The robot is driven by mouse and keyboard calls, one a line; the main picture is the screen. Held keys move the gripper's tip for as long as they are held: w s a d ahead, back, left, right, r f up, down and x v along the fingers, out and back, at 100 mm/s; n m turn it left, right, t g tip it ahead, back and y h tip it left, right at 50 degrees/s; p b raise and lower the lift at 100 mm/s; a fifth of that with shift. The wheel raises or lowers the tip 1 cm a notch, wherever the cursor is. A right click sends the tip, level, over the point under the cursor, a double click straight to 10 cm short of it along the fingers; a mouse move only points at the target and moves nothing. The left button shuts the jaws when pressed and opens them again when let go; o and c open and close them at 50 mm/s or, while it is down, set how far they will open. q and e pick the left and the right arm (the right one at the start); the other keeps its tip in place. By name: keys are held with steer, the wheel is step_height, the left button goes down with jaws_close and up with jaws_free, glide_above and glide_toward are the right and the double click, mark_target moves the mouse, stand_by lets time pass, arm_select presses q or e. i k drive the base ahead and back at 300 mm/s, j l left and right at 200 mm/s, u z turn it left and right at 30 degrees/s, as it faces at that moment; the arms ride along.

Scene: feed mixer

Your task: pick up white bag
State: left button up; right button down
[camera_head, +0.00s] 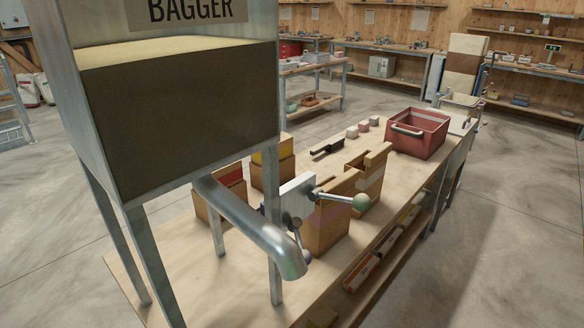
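Neither of my grippers is in view. A white and red sack (28,90) lies on the floor at the far left, beside a metal ladder; a paler one (46,86) is next to it. A white, flat, upright object (297,190) stands on the wooden table, partly behind a lever; I cannot tell whether it is a bag.
The bagger (180,120), a hopper with a metal spout (250,228), blocks much of the left. A green-knobbed lever (340,198) sticks out near the bags. The wooden table (160,262) also bears a red bin (418,135). Floor to the right is clear.

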mark_target(371, 165)
steer(key=i+l, duration=0.2)
steer(key=l, duration=0.2)
steer(key=i+l, duration=0.2)
steer(key=l, duration=0.2)
steer(key=i+l, duration=0.25)
steer(key=l, duration=0.15)
steer(key=i+l, duration=0.2)
steer(key=l, duration=0.2)
steer(key=i+l, duration=0.2)
steer(key=l, duration=0.2)
